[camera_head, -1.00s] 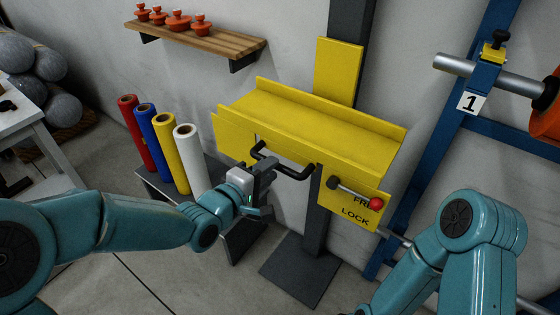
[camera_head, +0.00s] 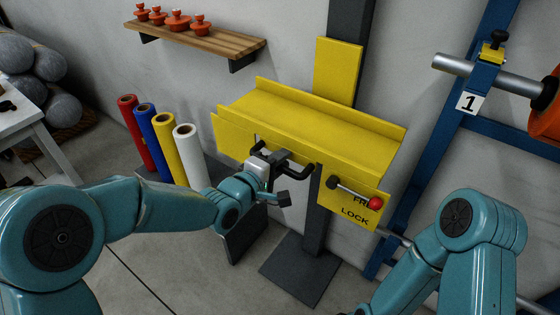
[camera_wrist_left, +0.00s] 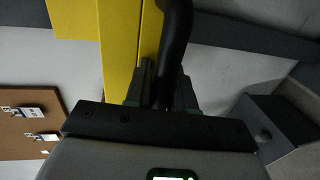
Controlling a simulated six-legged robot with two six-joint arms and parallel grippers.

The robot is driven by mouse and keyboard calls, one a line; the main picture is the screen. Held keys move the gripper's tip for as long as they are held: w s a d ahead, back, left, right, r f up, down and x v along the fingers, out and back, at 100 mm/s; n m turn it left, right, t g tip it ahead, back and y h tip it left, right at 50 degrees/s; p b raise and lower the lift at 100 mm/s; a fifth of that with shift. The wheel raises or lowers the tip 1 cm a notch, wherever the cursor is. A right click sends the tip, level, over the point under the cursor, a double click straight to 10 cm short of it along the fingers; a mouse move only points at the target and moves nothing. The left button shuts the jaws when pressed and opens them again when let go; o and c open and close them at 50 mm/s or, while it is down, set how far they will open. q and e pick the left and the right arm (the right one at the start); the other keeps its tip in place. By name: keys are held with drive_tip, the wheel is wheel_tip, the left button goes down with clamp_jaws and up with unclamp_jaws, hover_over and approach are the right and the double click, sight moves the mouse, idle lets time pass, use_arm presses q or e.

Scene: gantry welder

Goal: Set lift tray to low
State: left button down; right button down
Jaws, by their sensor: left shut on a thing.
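The yellow lift tray (camera_head: 310,122) sits on a dark upright post (camera_head: 315,215) in the middle of the head view. A black bar handle (camera_head: 300,172) is on its front. My left gripper (camera_head: 272,162) is at the left part of this handle and is shut on it. In the left wrist view the black handle (camera_wrist_left: 177,45) runs down between the fingers of the left gripper (camera_wrist_left: 162,92). A lever with a red knob (camera_head: 376,203) is on the yellow plate at the tray's right, which reads "LOCK" with a partly covered word above. My right gripper is not in view.
Red, blue, yellow and white rolls (camera_head: 187,150) stand left of the tray. A wooden shelf (camera_head: 205,40) with orange objects is on the wall. A blue frame (camera_head: 440,120) marked 1 stands at the right.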

use_arm(q)
wheel_tip(320, 180, down, 22)
drive_tip(key=b, duration=1.8)
drive_tip(key=shift+s+f, duration=0.15)
drive_tip(key=shift+f, duration=0.1)
drive_tip(key=c, duration=1.3)
unclamp_jaws()
drive_tip(key=shift+c, duration=0.2)
drive_tip(key=shift+r, duration=0.15)
drive_tip(key=p+v, duration=0.2)
drive_tip(key=v, duration=1.4)
drive_tip(key=shift+a+r+p, duration=0.15)
drive_tip(key=shift+r+p, duration=0.05)
drive_tip(key=shift+p, duration=0.1)
